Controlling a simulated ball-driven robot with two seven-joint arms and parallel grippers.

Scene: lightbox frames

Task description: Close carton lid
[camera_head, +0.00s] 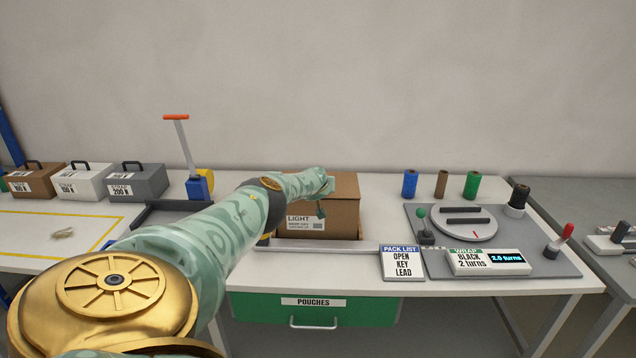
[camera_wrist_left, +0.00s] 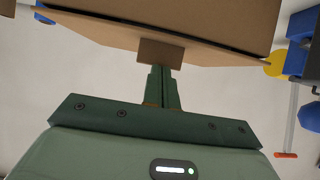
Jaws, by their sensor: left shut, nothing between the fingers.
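The brown carton (camera_head: 343,213) stands on the bench, with a "LIGHT" label on its front. Its upper face (camera_head: 345,186) looks covered by a brown panel, but my arm hides the left part, so I cannot tell whether the lid is fully down. My left gripper (camera_head: 321,210) is at the carton's front left, mostly hidden by my arm. In the left wrist view my left gripper (camera_wrist_left: 162,76) is shut and empty, its tips at a small brown tab (camera_wrist_left: 161,51) on the carton's edge. Contact with the tab is unclear. My right gripper is not in view.
A "PACK LIST" sign (camera_head: 402,263) and a wrap station with a turntable (camera_head: 451,225) are to the right. Spools (camera_head: 410,184) stand behind. A green drawer (camera_head: 314,309) hangs below.

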